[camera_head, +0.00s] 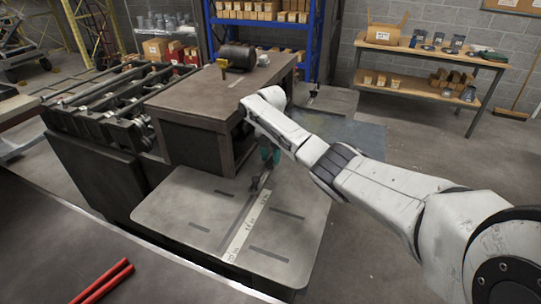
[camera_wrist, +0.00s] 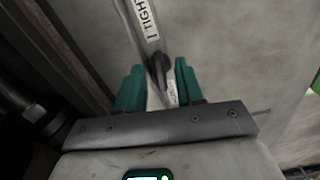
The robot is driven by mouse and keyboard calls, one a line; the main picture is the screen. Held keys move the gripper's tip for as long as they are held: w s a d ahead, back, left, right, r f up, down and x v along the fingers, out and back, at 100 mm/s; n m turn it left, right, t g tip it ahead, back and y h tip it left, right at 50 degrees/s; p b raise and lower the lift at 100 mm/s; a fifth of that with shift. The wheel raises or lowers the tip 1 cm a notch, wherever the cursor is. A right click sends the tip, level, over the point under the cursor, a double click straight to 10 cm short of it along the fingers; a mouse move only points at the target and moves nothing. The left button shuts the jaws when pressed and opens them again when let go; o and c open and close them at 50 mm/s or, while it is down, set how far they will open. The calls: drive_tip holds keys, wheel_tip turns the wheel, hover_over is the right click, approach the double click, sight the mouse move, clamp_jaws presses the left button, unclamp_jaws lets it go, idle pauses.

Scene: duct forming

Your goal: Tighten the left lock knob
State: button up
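A dark lock knob (camera_head: 256,182) stands at the far end of a pale lettered strip (camera_head: 246,232) on the grey plate (camera_head: 180,205). My gripper (camera_head: 268,155), with teal fingers, is low over the plate, just behind the knob in the head view. In the wrist view, the dark knob (camera_wrist: 160,66) shows in the gap between the two fingers of my gripper (camera_wrist: 159,82). The fingers are apart, with a narrow gap beside the knob; contact is not clear.
A brown bench-like block (camera_head: 190,150) stands right behind the plate, close to my gripper, with a dark cylinder (camera_head: 237,56) on top. Dark rails (camera_head: 105,105) lie at the left. Red rods (camera_head: 102,282) lie on the front table. Open floor (camera_head: 370,260) is at the right.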

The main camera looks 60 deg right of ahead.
drive_tip(key=shift+c, duration=0.3)
clamp_jaws()
drive_tip(key=shift+m, duration=0.4)
drive_tip(key=m+p, duration=0.1)
drive_tip(key=m, duration=0.2)
drive_tip(key=shift+r+m, duration=0.1)
drive_tip(key=shift+m, duration=0.3)
drive_tip(key=m+p, duration=0.1)
drive_tip(key=m, duration=0.2)
drive_tip(key=shift+s+m, duration=0.1)
drive_tip(key=shift+m, duration=0.2)
drive_tip(key=m, duration=0.4)
drive_tip(key=shift+a, duration=0.1)
drive_tip(key=shift+m+p, duration=0.4)
drive_tip(key=shift+m, duration=1.7)
